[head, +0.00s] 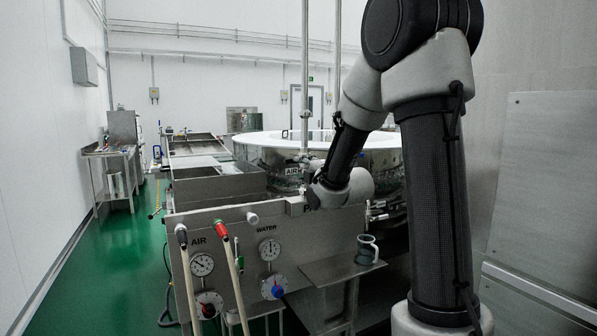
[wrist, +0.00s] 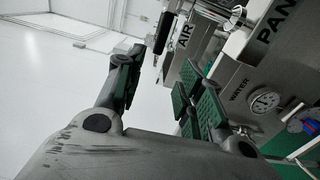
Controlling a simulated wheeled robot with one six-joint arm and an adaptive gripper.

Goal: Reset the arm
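My arm rises at the right of the head view and bends down, with its wrist (head: 345,185) in front of the round steel washer (head: 375,160). My gripper (wrist: 158,85) shows in the wrist view with its dark finger pads spread apart and nothing between them. In the head view the gripper is mostly hidden or too small to make out. The steel panel (head: 235,230) with AIR and WATER gauges stands just below the wrist. The panel, tilted, also shows at the right of the wrist view (wrist: 245,75).
A jug (head: 367,250) stands on a small steel shelf (head: 330,270) right of the gauges. Vertical pipes (head: 304,80) rise near the wrist. Two hoses (head: 235,275) hang at the panel's front. A steel table (head: 110,152) stands at the left wall. Green floor (head: 120,250) is clear at left.

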